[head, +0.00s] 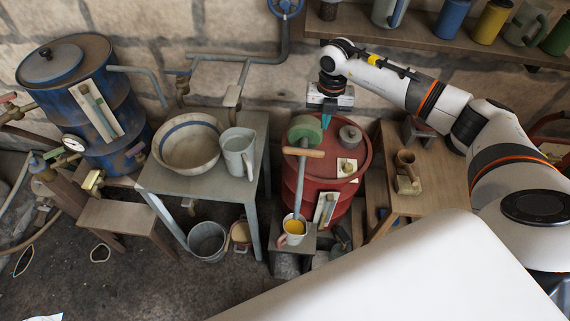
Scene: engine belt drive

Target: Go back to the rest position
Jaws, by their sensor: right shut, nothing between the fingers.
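My right arm comes in from the right and reaches over the red drum (362,135). My right gripper (326,124) points down, shut and empty, close beside a green round part (304,129) on top of the drum. I cannot tell whether it touches that part. A grey rod with a wooden crossbar (303,153) runs from there down toward a white mug (292,230) with yellow contents. My left gripper is not in view.
A grey table (190,185) with a bowl (190,142) and a pitcher (238,153) stands left of the drum. A blue tank (100,110) is at far left. A wooden table (420,185) stands to the right. A shelf (430,38) with several canisters runs above.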

